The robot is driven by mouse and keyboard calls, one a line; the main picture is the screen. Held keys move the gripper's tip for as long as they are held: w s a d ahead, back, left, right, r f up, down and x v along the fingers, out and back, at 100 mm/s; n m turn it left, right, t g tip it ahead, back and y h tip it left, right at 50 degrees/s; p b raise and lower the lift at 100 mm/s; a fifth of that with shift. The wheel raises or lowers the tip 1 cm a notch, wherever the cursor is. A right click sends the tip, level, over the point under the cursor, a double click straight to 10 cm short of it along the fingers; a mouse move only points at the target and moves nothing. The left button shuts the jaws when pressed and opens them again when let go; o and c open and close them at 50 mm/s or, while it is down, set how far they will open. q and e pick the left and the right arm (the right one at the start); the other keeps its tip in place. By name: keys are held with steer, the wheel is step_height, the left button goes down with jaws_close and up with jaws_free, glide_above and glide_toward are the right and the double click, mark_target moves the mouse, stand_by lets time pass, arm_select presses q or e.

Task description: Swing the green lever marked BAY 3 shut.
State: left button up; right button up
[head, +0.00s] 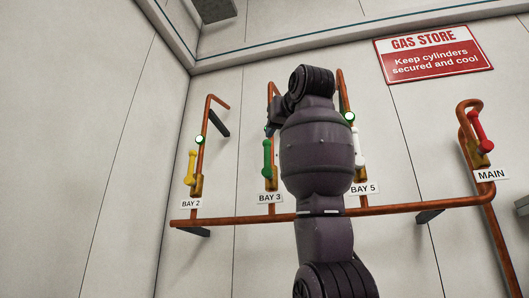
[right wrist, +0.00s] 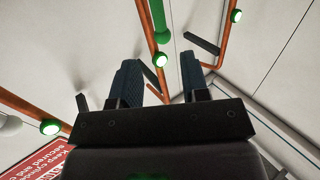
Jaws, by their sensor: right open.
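The green lever (head: 267,158) sits on a vertical copper pipe above the sign BAY 3 (head: 270,198). Its handle stands upright, along the pipe. It also shows as a green bar at the top of the right wrist view (right wrist: 158,18). My right gripper (right wrist: 160,76) is open and empty, its two dark blue fingers spread on either side of a lit green lamp (right wrist: 160,59) beyond them. In the head view my right arm hides most of this gripper; a bit of it shows just above the green lever. My left gripper is out of view.
A yellow lever (head: 190,167) at BAY 2 stands to the left and a white lever (head: 361,147) at BAY 5 to the right. A red lever (head: 480,132) is at MAIN. A horizontal copper pipe (head: 400,208) runs below. A red GAS STORE sign (head: 433,54) hangs above.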

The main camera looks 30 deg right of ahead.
mark_target(268, 148)
steer(key=p+x, duration=0.3)
steer(key=x, duration=0.5)
steer(key=shift+w, duration=0.3)
steer(key=shift+p+x, duration=0.3)
steer(key=shift+x, duration=0.5)
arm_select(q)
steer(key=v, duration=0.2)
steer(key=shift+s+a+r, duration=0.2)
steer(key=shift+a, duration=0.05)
arm_select(e)
steer(key=shift+f, duration=0.1)
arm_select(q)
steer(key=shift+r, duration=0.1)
arm_select(e)
jaws_close()
